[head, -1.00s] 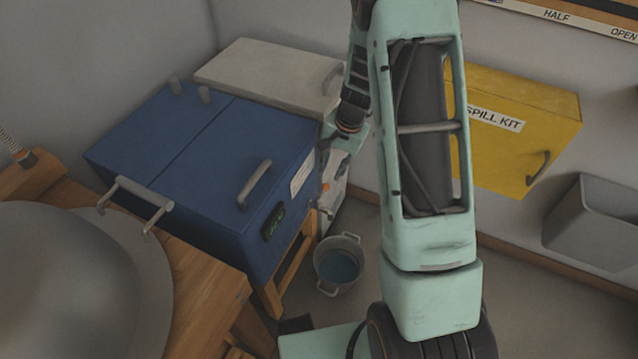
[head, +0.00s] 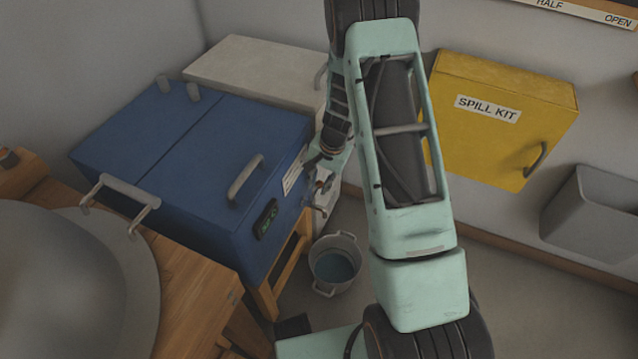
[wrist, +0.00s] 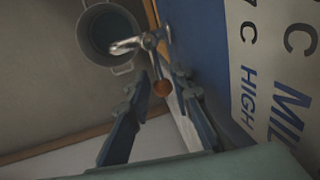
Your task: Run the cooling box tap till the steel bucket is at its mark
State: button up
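The blue cooling box (head: 225,165) stands on a wooden stand at the left. Its metal tap (head: 317,208) sticks out low on its right end; it also shows in the wrist view (wrist: 140,43), with an orange knob (wrist: 162,88). The steel bucket (head: 335,268) stands on the floor below the tap with bluish water in it; in the wrist view (wrist: 92,50) the spout overlaps its rim. I cannot make out its mark. My gripper (wrist: 156,82) is open, its fingertips on either side of the knob with gaps visible. In the head view my gripper is partly hidden.
A yellow spill kit box (head: 500,125) and a grey bin (head: 595,215) are on the right wall. A pale chest (head: 258,72) stands behind the cooling box. A wooden table (head: 195,285) with a large grey round vessel (head: 70,285) is at the lower left.

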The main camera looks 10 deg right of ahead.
grip_shut()
jog(key=shift+s+d+m+t+h+p, duration=0.25)
jog(key=shift+s+m, duration=0.2)
jog(key=shift+m, duration=0.85)
jog(key=shift+s+d+m+h+p, duration=0.2)
jog(key=shift+s+m+p, duration=0.2)
jog(key=shift+m, duration=0.9)
jog(key=shift+s+d+m+t+h+p, duration=0.2)
jog(key=shift+s+m, duration=0.25)
jog(key=shift+m, duration=0.85)
jog(key=shift+o, duration=1)
grip_release()
